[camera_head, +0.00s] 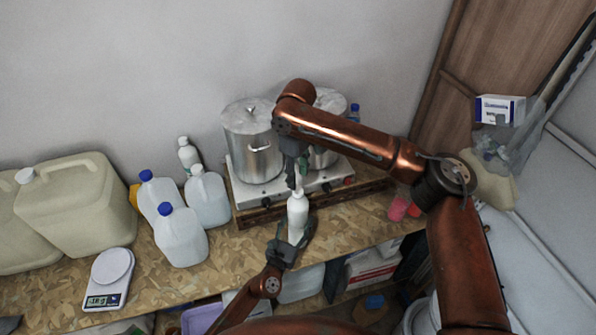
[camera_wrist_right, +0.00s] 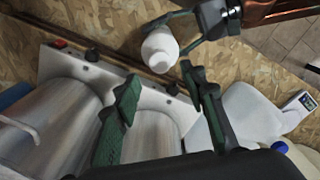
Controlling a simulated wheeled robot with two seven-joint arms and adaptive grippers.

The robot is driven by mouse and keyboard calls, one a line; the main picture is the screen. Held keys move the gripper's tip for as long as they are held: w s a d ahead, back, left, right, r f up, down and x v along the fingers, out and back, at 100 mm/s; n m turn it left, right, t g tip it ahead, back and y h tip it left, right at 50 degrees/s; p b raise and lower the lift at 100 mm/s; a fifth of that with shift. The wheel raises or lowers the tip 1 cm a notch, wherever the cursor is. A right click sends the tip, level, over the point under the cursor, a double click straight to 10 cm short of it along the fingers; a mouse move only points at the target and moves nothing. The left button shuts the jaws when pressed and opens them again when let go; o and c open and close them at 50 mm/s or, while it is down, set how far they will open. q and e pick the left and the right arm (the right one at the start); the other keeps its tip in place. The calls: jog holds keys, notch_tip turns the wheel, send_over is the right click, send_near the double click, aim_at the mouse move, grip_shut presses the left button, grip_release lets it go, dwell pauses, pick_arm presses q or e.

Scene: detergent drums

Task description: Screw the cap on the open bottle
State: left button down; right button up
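A white bottle (camera_head: 298,208) stands roughly upright near the front of the wooden table, below the cookers. It also shows from above in the right wrist view (camera_wrist_right: 160,52). My left gripper (camera_head: 291,238) is around its lower body, with fingers on both sides in the wrist view (camera_wrist_right: 185,30). My right gripper (camera_head: 297,178) points down just above the bottle's top. In the wrist view its green fingers (camera_wrist_right: 160,88) are apart, with nothing visible between them. The bottle's top is white, and I cannot tell a separate cap from the neck.
Two steel pots (camera_head: 252,145) stand on a white cooker (camera_head: 262,192) right behind the bottle. White jugs (camera_head: 181,238), a large beige canister (camera_head: 80,205) and a scale (camera_head: 109,279) stand to the left. Pink cups (camera_head: 398,208) are at the right. Some bare table lies between the jugs and the bottle.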

aim_at(298, 191)
jog(key=n, duration=0.2)
jog(key=r+n, duration=0.1)
jog(key=n, duration=0.2)
jog(key=shift+r+n, duration=0.3)
jog(key=shift+r, duration=0.1)
jog(key=shift+f, duration=0.15)
jog(key=shift+f, duration=3.85)
jog(key=shift+c, duration=0.2)
grip_shut()
jog(key=shift+o, duration=0.9)
grip_release()
